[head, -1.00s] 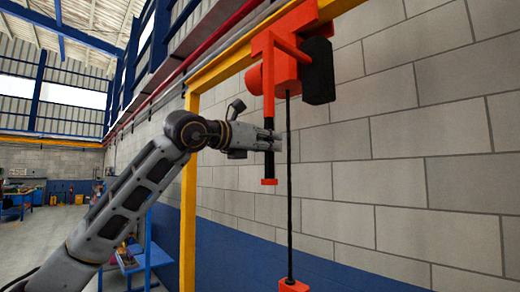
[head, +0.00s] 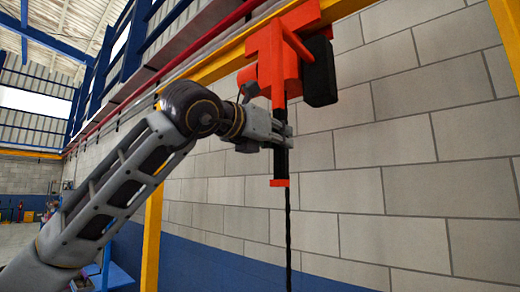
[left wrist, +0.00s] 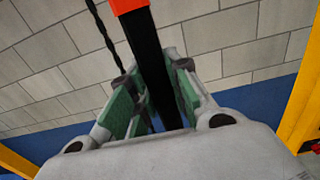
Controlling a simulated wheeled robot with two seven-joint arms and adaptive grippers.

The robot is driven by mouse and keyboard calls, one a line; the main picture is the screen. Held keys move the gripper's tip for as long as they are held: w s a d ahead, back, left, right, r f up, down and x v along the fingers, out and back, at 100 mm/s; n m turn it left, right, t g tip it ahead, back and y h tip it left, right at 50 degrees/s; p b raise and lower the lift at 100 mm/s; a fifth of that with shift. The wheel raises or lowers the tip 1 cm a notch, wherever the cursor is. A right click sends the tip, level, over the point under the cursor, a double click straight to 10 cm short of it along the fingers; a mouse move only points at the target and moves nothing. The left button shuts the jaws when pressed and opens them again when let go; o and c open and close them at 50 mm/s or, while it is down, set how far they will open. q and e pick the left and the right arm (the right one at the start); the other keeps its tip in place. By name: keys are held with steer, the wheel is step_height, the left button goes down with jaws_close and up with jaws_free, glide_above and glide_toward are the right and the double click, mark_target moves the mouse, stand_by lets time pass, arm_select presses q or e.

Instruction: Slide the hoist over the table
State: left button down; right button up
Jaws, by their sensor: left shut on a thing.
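The orange-red hoist (head: 270,60) with its black motor box (head: 319,70) hangs under the yellow overhead beam in the head view. A black grip bar (head: 281,160) with a red lower end hangs from it. My left gripper (head: 282,135) is shut on this bar. In the left wrist view the black bar (left wrist: 150,50) runs between the green finger pads. The dark chain (head: 289,230) hangs down past the bar; its lower end is out of view. A blue table-like piece (head: 112,276) shows partly at the lower left, mostly behind my arm. My right gripper is not in view.
The yellow beam (head: 222,66) runs along a grey block wall (head: 400,150) with a blue lower band. A yellow post (head: 152,235) stands at the left and another yellow piece (head: 508,35) shows at the upper right. The space right of the hoist looks clear.

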arm_select(q)
steer(key=s+d, duration=0.1)
steer(key=d, duration=0.1)
steer(key=s+d, duration=0.1)
steer(key=s, duration=0.1)
steer(key=shift+d+b, duration=0.4)
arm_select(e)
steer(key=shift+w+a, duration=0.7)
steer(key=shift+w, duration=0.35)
arm_select(q)
steer(key=shift+w+a+r, duration=0.1)
steer(key=shift+w, duration=0.05)
steer(key=c, duration=1.3)
jaws_free()
steer(key=shift+w+a, duration=0.15)
steer(key=shift+a, duration=0.15)
steer(key=shift+d, duration=0.15)
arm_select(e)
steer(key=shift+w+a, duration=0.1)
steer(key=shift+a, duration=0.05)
arm_select(q)
steer(key=shift+v, duration=6.05)
steer(key=shift+d, duration=0.1)
